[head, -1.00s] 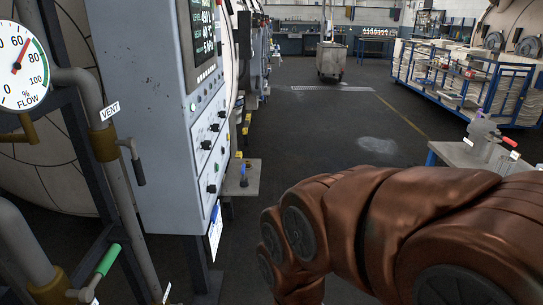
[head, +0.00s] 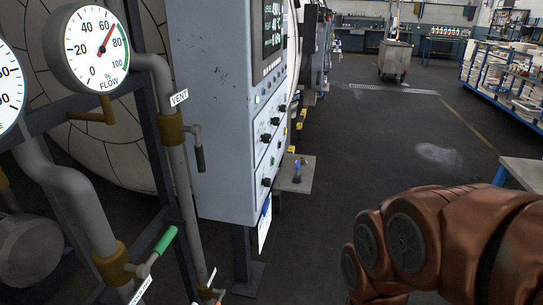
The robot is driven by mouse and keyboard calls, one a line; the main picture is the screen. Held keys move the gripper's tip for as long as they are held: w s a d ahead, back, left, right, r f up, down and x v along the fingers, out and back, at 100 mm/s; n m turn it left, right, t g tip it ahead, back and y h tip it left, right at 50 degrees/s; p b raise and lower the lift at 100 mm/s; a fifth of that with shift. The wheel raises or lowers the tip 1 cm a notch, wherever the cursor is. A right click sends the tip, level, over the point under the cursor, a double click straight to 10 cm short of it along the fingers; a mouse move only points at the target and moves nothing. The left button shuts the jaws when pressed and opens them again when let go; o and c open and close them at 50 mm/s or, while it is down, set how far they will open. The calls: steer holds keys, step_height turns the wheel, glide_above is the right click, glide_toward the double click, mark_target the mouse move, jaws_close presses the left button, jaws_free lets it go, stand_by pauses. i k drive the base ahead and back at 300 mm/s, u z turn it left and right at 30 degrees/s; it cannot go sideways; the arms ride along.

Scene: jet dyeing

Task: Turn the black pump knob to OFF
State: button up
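A grey control cabinet (head: 215,110) stands left of centre, with a dark display (head: 273,28) near its top. Several black knobs sit on its right-hand face, one above another: an upper knob (head: 276,121), a middle knob (head: 266,138) and a lower knob (head: 266,182). The labels are too small to read, so I cannot tell which is the pump knob or where it points. My brown arm is at the lower right, apart from the cabinet. My gripper is not in view.
A flow gauge (head: 88,48), grey pipes and a green-handled valve (head: 165,240) stand at the left. A small grey stand (head: 295,174) is just beyond the cabinet. A cart (head: 395,58) and a blue rack (head: 505,80) are farther back. The middle floor is clear.

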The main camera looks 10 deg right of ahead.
mark_target(266, 182)
steer(key=k, duration=0.5)
steer(key=z, duration=0.9)
steer(key=i, duration=1)
steer(key=u, duration=2.15)
